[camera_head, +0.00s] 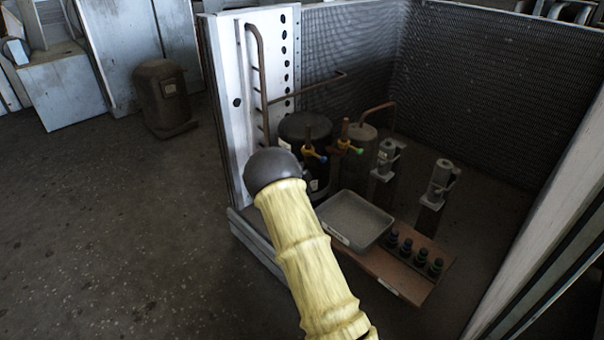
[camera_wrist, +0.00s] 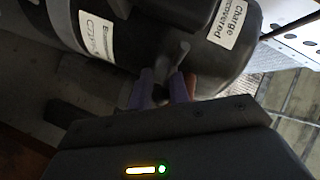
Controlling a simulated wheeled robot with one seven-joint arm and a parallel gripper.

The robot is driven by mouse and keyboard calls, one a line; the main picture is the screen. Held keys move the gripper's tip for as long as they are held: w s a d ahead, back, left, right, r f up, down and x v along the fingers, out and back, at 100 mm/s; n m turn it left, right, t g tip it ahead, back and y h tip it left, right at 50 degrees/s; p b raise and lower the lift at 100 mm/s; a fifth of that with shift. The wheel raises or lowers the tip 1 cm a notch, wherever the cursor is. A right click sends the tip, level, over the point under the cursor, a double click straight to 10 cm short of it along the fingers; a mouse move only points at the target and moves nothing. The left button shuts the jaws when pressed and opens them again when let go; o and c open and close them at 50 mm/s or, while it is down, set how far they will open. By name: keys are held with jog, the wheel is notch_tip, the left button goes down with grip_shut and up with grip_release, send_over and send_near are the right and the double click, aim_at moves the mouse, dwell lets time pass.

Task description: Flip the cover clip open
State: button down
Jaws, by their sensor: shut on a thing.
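A black cylindrical compressor (camera_head: 305,124) stands inside the housing behind my arm; in the wrist view its dark body (camera_wrist: 140,30) fills the top, with white labels. My gripper (camera_wrist: 162,78) has its two purple fingers against the compressor's side, below the "Charge recovered" label. The fingers are shut on a small grey part, which I take for the cover clip (camera_wrist: 161,66); its shape is mostly hidden between them. A thin grey pin-like piece (camera_wrist: 183,48) sticks up just beyond the right finger. My gripper is hidden behind my arm in the head view.
A grey tray (camera_head: 356,218) and a board with several dark bottles (camera_head: 421,257) lie in front of the compressor. Pipes with yellow and green valves (camera_head: 345,147) rise beside it. A perforated white panel (camera_head: 262,75) stands left. Open floor lies left of the housing.

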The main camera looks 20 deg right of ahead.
jog(key=shift+w+d+r+n+t+y, duration=0.2)
jog(key=shift+d+n+t+y, duration=0.2)
jog(key=shift+n+y, duration=0.1)
jog(key=c, duration=1.3)
grip_release()
jog(key=shift+d, duration=0.1)
jog(key=shift+c, duration=0.2)
jog(key=shift+f, duration=0.1)
jog(key=shift+s+a, duration=0.15)
jog(key=shift+a, duration=0.05)
jog(key=p+v, duration=0.5)
jog(key=v, duration=1.2)
